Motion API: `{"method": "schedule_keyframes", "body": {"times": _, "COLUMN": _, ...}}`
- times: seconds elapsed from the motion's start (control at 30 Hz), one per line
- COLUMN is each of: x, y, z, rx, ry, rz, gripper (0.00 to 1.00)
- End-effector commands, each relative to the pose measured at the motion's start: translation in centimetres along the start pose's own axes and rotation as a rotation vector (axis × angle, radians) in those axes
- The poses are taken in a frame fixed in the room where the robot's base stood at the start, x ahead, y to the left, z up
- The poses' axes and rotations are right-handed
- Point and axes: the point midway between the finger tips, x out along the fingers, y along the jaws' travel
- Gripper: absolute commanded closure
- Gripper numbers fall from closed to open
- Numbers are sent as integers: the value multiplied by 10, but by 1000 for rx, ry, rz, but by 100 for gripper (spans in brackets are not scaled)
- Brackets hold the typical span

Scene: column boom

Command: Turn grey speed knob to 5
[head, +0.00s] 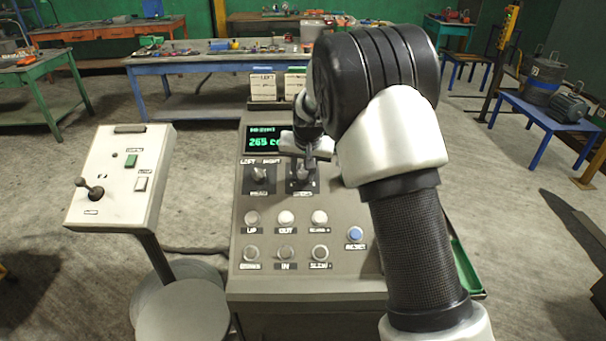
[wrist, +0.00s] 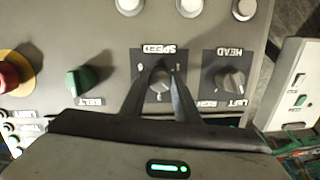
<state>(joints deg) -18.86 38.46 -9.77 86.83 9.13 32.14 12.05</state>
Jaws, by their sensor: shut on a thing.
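The grey speed knob (wrist: 158,84) sits on a dark plate labelled SPEED on the grey console. My gripper (wrist: 160,80) is shut on it, one finger on each side. In the head view my gripper (head: 303,172) is over the speed knob's plate (head: 302,188), and my wrist hides part of it. The knob's pointer and most of the scale marks are hidden or too small to read, so I cannot tell its setting.
A grey head knob (head: 259,174) is beside it. The wrist view shows a green belt knob (wrist: 86,80) and a red button (wrist: 8,76). A green-lit display (head: 262,138) is behind. Push buttons (head: 286,218) line the console front. A white control box (head: 118,178) stands left.

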Motion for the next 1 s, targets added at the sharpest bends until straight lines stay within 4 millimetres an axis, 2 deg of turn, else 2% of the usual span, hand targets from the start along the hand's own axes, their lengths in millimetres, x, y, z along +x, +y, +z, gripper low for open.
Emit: {"method": "schedule_keyframes", "body": {"times": 1.0, "x": 0, "y": 1, "z": 2, "rx": 949, "ry": 42, "rz": -148, "gripper": 94}}
